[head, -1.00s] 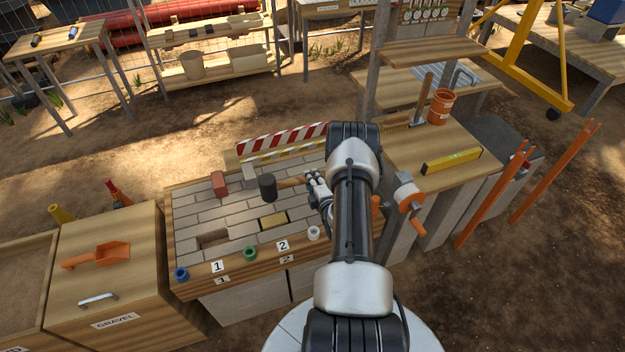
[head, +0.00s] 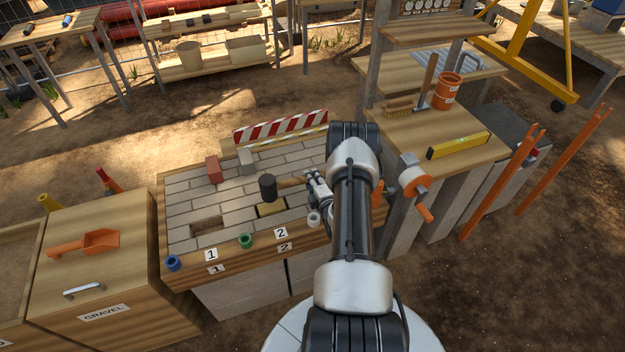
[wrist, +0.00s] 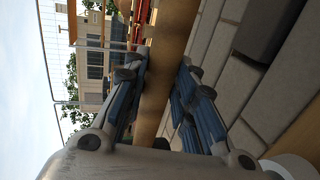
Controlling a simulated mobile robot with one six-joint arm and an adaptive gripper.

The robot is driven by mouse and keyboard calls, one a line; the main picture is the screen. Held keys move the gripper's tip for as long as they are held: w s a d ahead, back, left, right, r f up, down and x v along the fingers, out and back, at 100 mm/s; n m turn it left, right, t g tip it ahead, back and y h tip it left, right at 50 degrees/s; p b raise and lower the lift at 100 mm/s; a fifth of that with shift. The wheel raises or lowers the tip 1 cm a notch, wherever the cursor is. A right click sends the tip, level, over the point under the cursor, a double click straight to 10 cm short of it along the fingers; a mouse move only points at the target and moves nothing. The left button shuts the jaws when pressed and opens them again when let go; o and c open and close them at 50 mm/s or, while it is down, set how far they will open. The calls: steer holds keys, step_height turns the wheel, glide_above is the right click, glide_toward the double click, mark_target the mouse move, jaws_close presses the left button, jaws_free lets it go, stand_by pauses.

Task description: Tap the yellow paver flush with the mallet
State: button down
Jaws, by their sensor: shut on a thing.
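The yellow paver (head: 271,209) sits among the grey pavers of the bench top, near the label 2. The mallet has a dark head (head: 267,188) and a wooden handle (head: 291,182). My gripper (head: 317,187) is shut on the handle, with the head out to the left, just behind and above the yellow paver. Whether the head touches anything cannot be told.
An empty slot (head: 206,226) lies near label 1. A red brick (head: 213,169) and a grey block (head: 246,161) stand on the paving. Blue (head: 173,263), green (head: 246,241) and white (head: 314,219) cups line the front edge. A striped barrier (head: 281,127) stands behind.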

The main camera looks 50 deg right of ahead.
stand_by(0.4)
steer(key=shift+r+p, duration=1.85)
steer(key=shift+r, duration=0.95)
steer(key=shift+f, duration=0.1)
